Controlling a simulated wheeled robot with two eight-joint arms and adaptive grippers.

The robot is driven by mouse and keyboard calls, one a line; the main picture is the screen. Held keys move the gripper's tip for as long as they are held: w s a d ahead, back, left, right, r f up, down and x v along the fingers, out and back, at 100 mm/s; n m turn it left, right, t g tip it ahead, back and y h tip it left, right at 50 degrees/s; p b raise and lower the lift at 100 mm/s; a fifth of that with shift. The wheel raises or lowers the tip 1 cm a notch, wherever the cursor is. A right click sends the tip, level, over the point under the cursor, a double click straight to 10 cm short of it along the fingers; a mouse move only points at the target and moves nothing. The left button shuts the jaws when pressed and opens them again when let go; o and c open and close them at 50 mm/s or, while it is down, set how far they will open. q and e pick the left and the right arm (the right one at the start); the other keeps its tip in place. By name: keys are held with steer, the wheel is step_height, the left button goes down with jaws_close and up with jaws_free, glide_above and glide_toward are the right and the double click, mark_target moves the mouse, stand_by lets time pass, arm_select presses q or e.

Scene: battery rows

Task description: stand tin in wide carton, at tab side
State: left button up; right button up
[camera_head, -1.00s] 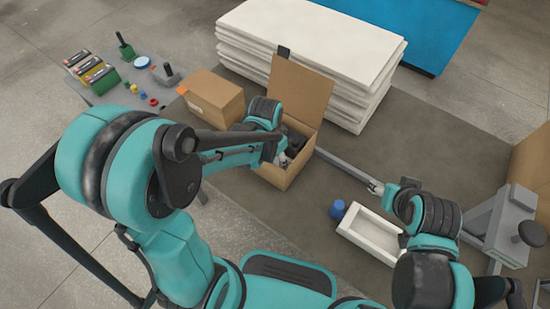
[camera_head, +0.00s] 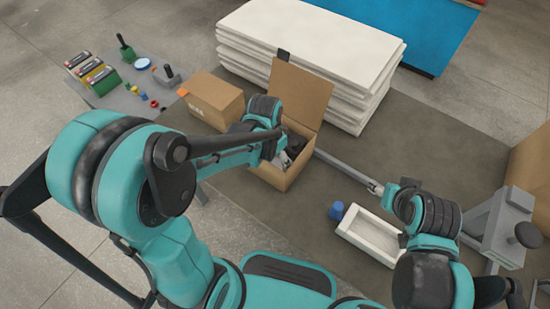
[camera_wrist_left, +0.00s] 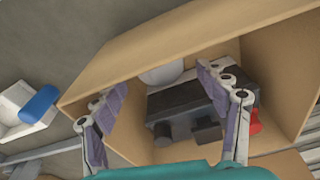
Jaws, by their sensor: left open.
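The open wide carton (camera_head: 268,177) stands with its tall flap (camera_head: 301,92) raised at the back. My left gripper (camera_head: 283,158) reaches into its opening, partly hidden by my own wrist. In the left wrist view the gripper (camera_wrist_left: 160,84) is open, its two fingers apart over the inside of the carton (camera_wrist_left: 280,50). A pale round thing (camera_wrist_left: 165,72), possibly the tin, lies between and beyond the fingers; I cannot tell if it stands upright. A black blocky object (camera_wrist_left: 185,108) is beside it. My right gripper (camera_head: 377,188) is by a grey bar, its fingers unclear.
A closed carton (camera_head: 213,100) stands left of the open one. A white tray (camera_head: 365,236) and blue cylinder (camera_head: 337,210) are at the right front. White stacked boards (camera_head: 310,45) stand behind. A side table (camera_head: 118,97) holds batteries and small parts.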

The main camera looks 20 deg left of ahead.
arm_select(q)
steer(key=s+a+r+n+t+p, duration=0.2)
steer(key=s+r+n+t, duration=0.1)
steer(key=r, duration=0.5)
steer(key=s+a+r+n+t+p, duration=0.2)
steer(key=s+r, duration=0.3)
steer(key=r, duration=0.4)
steer(key=shift+s+a+n+t+y, duration=0.2)
steer(key=shift+a+n+t+y, duration=0.1)
steer(key=shift+n+t, duration=0.25)
